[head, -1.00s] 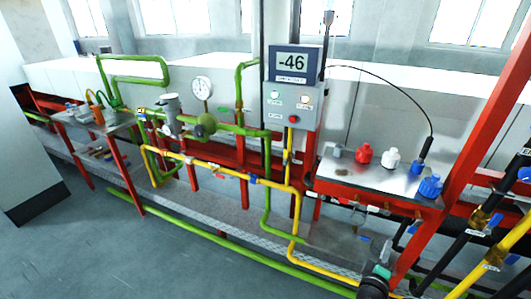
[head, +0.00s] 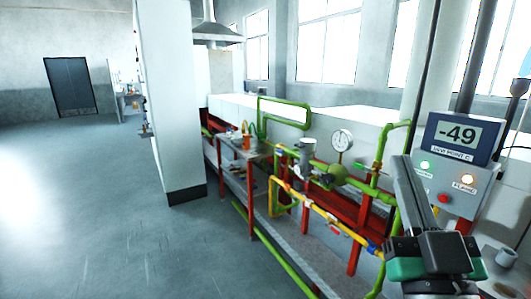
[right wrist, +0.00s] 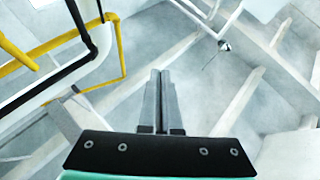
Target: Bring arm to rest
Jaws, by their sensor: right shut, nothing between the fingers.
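My right gripper (head: 402,164) is at the lower right of the head view, in front of the pipework and left of the control box. Its two grey fingers are together and point up, with nothing between them. In the right wrist view the shut fingers (right wrist: 160,75) point toward a pale ceiling with beams. The green and black gripper body shows below the fingers. My left gripper is not in view.
A control box (head: 452,170) with a display reading -49 stands close right of my right gripper. Green pipes (head: 283,102) and a yellow pipe (head: 318,208) run behind it, with a round gauge (head: 342,140). Open floor (head: 110,220) lies at left.

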